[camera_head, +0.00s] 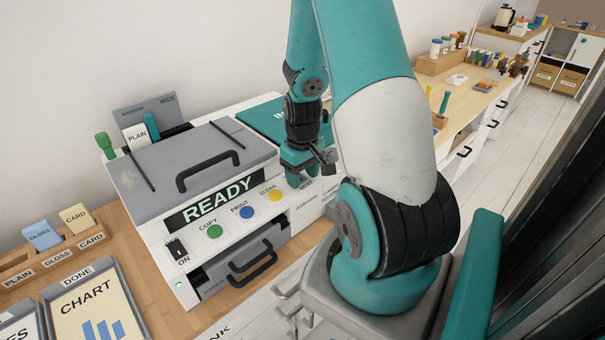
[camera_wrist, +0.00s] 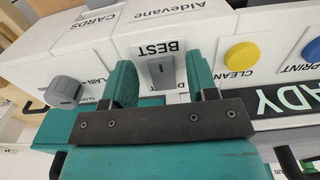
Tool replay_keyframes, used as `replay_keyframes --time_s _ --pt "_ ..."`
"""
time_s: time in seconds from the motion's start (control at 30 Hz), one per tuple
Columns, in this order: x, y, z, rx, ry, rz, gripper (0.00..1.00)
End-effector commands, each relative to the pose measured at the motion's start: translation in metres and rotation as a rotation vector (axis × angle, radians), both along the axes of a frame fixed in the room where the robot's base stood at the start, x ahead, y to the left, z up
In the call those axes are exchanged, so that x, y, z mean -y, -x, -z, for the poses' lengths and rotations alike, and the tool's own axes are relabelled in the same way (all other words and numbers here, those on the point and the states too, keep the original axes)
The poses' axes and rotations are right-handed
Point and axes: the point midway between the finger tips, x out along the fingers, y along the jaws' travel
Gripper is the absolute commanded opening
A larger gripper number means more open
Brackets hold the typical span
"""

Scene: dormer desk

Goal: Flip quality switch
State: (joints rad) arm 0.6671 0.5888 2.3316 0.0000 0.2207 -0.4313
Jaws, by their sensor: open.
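The quality switch (camera_wrist: 163,72) is a small grey switch on the printer's white front. It shows in the wrist view under an upside-down label BEST (camera_wrist: 158,48), with a second label starting with D partly hidden by my gripper. My gripper (camera_wrist: 160,80) is open, with one teal finger on each side of the switch and nothing held. I cannot tell whether the fingers touch it or which way it is set. In the head view my gripper (camera_head: 297,180) is at the right end of the printer's front panel, and it hides the switch there.
A grey knob (camera_wrist: 65,91) is close beside the left finger in the wrist view. A yellow CLEAN button (camera_wrist: 242,55) is to the right. The printer (camera_head: 195,165) reads READY and has a paper drawer handle (camera_head: 252,270) sticking out below. A DONE tray (camera_head: 95,305) is at lower left.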

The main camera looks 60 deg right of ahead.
Motion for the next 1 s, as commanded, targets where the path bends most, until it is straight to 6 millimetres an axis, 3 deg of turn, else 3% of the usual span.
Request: replay_keyframes --time_s 0.07,0.1,0.3,0.9,0.93,1.0 --pt "0.0000 -0.0001 -0.0002 0.000 0.000 0.000 0.53" --pt "0.0000 0.0000 -0.0002 0.000 0.000 0.000 0.49" --pt "0.0001 0.0000 -0.0004 0.000 0.000 0.000 0.04" --pt "0.0011 -0.0022 -0.0021 -0.108 -0.025 0.001 0.04" --pt "0.0011 -0.0022 -0.0021 -0.108 -0.024 0.001 0.34" --pt "0.0011 -0.0022 -0.0021 -0.108 -0.025 0.001 0.51"
